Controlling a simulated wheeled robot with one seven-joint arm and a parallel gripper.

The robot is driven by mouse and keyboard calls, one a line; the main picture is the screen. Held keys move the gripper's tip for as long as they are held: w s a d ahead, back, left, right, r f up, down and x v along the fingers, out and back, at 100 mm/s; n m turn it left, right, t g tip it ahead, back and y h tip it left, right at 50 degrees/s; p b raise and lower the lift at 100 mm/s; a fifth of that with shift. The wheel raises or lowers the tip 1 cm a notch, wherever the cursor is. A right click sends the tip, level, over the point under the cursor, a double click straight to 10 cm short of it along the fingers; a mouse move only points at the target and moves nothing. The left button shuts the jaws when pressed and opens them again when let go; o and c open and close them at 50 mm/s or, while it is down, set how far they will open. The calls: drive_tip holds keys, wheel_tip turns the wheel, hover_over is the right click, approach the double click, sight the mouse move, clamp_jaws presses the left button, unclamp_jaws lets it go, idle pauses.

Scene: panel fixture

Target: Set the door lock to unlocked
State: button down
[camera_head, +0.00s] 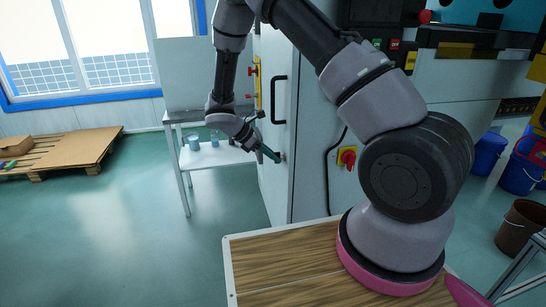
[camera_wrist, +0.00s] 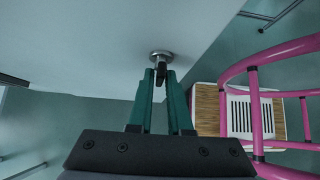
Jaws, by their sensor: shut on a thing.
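The door lock (camera_wrist: 161,55) is a round metal disc with a small dark turn piece, set on the pale grey door (camera_wrist: 85,40). My gripper (camera_wrist: 159,80) has two green fingers shut on the dark turn piece, just in front of the disc. In the head view my gripper (camera_head: 270,154) reaches the door (camera_head: 272,60) low on its face, below a black bar handle (camera_head: 278,100). The lock is small there, and the fingers partly hide the turn piece. I cannot tell its exact angle.
A red and yellow rotary switch (camera_head: 347,158) is on the cabinet side. A white table (camera_head: 205,158) with small cups stands left of the door. A pallet (camera_head: 70,148) lies further left. The green floor between is clear. Pink rails (camera_wrist: 256,100) show in the wrist view.

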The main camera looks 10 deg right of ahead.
drive_tip(key=shift+d+r, duration=0.1)
drive_tip(key=shift+d, duration=0.1)
drive_tip(key=c, duration=0.9)
unclamp_jaws()
drive_tip(key=shift+c, duration=0.2)
drive_tip(key=v, duration=1)
drive_tip(key=shift+a+r, duration=0.25)
drive_tip(key=shift+a, duration=0.05)
